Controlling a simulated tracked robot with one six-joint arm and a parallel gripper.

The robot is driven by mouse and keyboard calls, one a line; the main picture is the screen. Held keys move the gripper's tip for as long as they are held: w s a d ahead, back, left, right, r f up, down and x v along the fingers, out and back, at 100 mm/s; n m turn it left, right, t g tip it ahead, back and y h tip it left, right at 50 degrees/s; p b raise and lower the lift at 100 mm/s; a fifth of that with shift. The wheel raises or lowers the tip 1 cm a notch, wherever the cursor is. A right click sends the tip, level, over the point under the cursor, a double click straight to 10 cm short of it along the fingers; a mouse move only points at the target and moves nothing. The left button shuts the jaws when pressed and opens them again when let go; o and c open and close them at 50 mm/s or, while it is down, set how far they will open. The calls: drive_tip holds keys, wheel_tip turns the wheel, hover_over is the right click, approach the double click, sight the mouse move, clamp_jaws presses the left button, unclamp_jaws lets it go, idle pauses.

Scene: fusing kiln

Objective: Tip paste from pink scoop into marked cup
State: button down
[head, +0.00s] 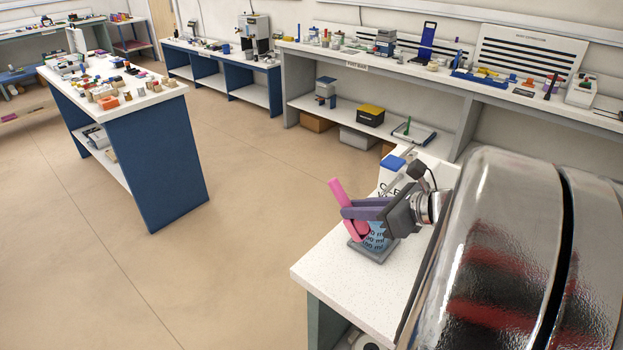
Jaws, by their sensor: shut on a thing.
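My gripper (349,209), with purple fingers, is shut on a pink scoop (337,189) above the near white counter. The scoop's handle slants up and left, and its lower end (357,231) hangs down in front of the cup. The marked cup (377,240) is blue with dark "ml" markings and stands on a grey square base (361,249). My gripper and the scoop hide its rim. I cannot tell whether the scoop's lower end is over, inside or only in front of the cup. No paste can be made out.
A white box with a blue top (391,163) stands behind my gripper, partly hidden. The near counter (335,285) is bare in front of the cup, with its left edge close by. A cluttered island bench (155,160) and wall benches (455,73) stand farther off across open floor.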

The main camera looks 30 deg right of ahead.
drive_tip(key=shift+d, duration=0.15)
drive_tip(key=shift+t, duration=0.4)
drive_tip(key=shift+w+d, duration=0.3)
drive_tip(key=shift+d, duration=0.75)
drive_tip(key=shift+w+d, duration=0.35)
drive_tip(key=shift+d, duration=0.75)
drive_tip(key=shift+w+d, duration=0.3)
drive_tip(key=shift+d, duration=0.75)
drive_tip(key=shift+s+d+f+t+y, duration=0.2)
drive_tip(key=shift+s+t+y, duration=0.1)
drive_tip(key=shift+t, duration=0.3)
drive_tip(key=shift+s+d+r+t+y, duration=0.1)
drive_tip(key=shift+s+t+y, duration=0.15)
drive_tip(key=shift+t, duration=0.25)
drive_tip(key=shift+s+t+y, duration=0.1)
drive_tip(key=shift+t+y, duration=0.15)
drive_tip(key=shift+t, duration=0.25)
